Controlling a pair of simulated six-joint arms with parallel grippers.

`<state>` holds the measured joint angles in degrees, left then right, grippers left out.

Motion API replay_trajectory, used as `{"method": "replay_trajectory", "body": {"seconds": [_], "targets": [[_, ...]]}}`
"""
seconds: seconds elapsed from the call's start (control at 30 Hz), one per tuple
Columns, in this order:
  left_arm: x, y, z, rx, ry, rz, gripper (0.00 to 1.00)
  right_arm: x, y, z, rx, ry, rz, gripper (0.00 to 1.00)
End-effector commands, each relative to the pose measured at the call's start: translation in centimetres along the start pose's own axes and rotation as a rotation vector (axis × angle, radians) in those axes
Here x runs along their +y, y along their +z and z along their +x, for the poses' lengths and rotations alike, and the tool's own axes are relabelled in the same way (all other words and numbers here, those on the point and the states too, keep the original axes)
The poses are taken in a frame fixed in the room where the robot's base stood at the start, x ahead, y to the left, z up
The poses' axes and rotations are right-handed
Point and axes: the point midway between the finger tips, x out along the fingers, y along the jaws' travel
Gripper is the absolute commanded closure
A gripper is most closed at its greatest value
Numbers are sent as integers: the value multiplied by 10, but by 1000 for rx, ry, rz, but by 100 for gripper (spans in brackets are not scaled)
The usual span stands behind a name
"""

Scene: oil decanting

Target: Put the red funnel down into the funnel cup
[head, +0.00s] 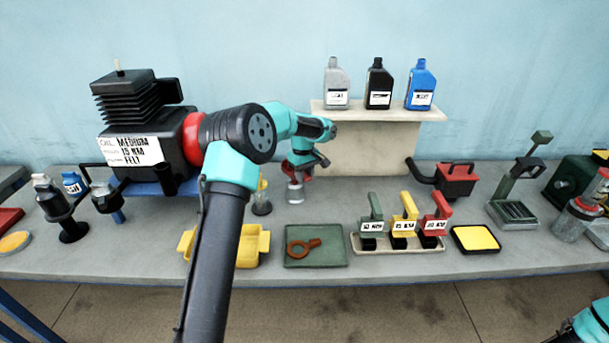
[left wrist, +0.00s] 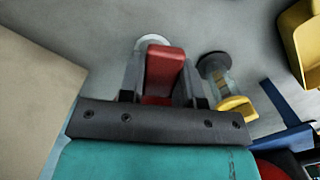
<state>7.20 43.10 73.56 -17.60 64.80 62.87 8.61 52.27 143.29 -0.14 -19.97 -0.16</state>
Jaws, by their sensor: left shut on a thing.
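My left gripper (head: 300,170) is shut on the red funnel (head: 289,171) at the back middle of the bench, in front of the cream stand. In the left wrist view, the red handle of the funnel (left wrist: 165,65) is between my two fingers (left wrist: 163,85). A small clear grey funnel cup (head: 295,193) stands right below the funnel; its pale rim (left wrist: 152,41) shows just beyond the handle in the left wrist view. The funnel's spout is hidden, so I cannot tell whether it is inside the cup. My right gripper is out of view.
A second clear cup (head: 262,206) with a yellow funnel (left wrist: 236,105) stands close by on the left. A yellow tray (head: 250,257) and a green tray (head: 316,259) lie in front. The cream stand (head: 372,150) with bottles is behind.

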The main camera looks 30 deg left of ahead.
Motion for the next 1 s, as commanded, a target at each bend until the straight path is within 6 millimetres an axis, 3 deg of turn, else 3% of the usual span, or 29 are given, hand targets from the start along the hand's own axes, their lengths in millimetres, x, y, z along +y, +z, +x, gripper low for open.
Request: {"method": "replay_trajectory", "body": {"seconds": [1.0], "targets": [[0,-2,16,0,0,0,100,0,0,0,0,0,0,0]]}}
